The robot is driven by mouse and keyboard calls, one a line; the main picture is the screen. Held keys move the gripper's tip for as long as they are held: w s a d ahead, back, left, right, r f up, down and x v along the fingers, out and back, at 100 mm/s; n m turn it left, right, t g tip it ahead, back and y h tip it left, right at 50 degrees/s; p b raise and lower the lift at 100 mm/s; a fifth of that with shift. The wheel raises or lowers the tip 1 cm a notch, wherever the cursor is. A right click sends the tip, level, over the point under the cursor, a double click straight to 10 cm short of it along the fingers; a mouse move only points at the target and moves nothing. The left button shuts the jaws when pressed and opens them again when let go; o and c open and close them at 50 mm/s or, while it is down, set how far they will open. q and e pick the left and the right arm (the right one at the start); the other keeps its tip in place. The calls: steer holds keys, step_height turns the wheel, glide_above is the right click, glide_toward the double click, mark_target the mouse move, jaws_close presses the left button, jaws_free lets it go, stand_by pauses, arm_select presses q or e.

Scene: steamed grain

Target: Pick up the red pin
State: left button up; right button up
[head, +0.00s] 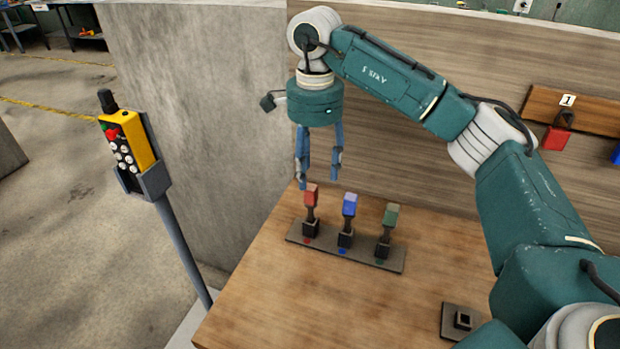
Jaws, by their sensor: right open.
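The red pin (311,195) stands upright in the left place of a dark rack on the wooden table. A blue pin (349,206) and a green pin (390,216) stand beside it to the right in the same rack. My right gripper (319,178) points down just above the red pin, with its two blue fingers apart and nothing between them. The fingertips are close to the red pin's top; I cannot tell whether they touch it. My left gripper does not show.
The rack (397,265) has coloured dots in front of the pins. A small dark socket block (463,321) sits at the table's front right. A yellow remote (128,143) stands on a post at left. A wooden wall panel (420,165) rises behind the table.

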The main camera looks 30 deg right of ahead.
mark_target(311, 202)
steer(key=shift+w+a+f, duration=0.1)
steer(key=shift+f, duration=0.45)
steer(key=f, duration=0.1)
steer(key=f+p, duration=0.1)
steer(key=f, duration=0.1)
steer(key=shift+s+f, duration=0.2)
steer(key=shift+s, duration=0.05)
steer(key=f+p, duration=0.1)
steer(key=f, duration=0.1)
steer(key=w+f+p, duration=0.1)
steer(key=f, duration=0.1)
steer(key=shift+a+f+p, duration=0.1)
steer(key=shift+f+p, duration=0.3)
steer(key=shift+f, duration=0.55)
steer(key=c, duration=1.2)
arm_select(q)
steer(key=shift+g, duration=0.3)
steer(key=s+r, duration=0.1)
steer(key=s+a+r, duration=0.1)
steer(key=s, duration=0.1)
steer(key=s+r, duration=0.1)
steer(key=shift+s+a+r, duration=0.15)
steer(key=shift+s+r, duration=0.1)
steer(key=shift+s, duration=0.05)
arm_select(e)
jaws_close()
